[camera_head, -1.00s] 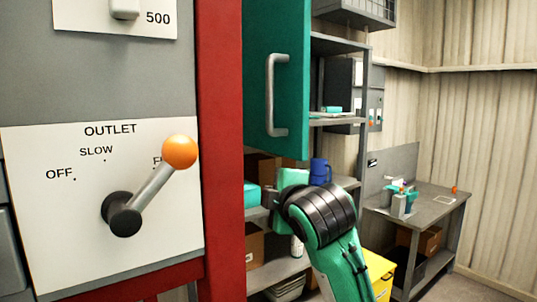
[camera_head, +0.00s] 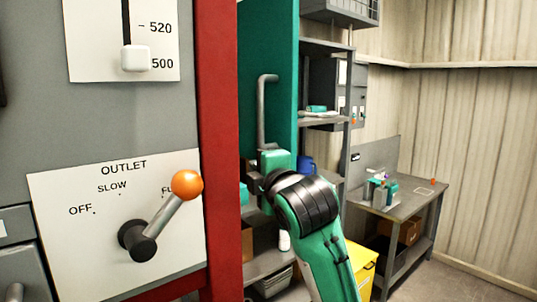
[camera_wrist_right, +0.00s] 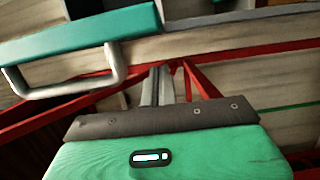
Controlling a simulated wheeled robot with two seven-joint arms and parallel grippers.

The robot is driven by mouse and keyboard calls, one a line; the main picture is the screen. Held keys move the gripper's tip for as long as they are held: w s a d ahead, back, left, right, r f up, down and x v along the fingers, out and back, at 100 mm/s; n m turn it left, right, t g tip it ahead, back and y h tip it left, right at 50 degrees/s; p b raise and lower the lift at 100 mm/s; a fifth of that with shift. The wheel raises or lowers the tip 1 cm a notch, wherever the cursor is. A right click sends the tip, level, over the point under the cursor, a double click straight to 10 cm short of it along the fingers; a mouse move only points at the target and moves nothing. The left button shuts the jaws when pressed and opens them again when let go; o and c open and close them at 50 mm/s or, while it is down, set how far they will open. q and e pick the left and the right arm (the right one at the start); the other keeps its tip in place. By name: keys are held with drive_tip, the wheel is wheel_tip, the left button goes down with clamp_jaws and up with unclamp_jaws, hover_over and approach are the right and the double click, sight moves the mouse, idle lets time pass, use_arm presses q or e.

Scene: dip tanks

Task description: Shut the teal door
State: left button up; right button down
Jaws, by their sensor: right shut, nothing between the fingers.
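The teal door (camera_head: 281,70) stands open beside the red post in the head view, its grey bar handle (camera_head: 262,115) on the face turned to me. It also shows at the upper left of the right wrist view (camera_wrist_right: 85,35), with the handle (camera_wrist_right: 62,90) below it. My right gripper (camera_wrist_right: 162,75) is shut and empty, to the right of the handle in that view and apart from it. In the head view its green body covers the handle's lower end and the door's lower edge. My left gripper is not in view.
A red post (camera_head: 220,150) and a grey panel with an orange-knobbed outlet lever (camera_head: 187,184) stand at the left. Grey shelving (camera_head: 325,123) is behind the door. A grey workbench (camera_head: 408,204) and a yellow bin (camera_head: 361,262) are to the right.

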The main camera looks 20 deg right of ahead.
drive_tip(key=d, duration=0.1)
drive_tip(key=d+p, duration=0.1)
drive_tip(key=d, duration=0.1)
drive_tip(key=shift+w, duration=0.4)
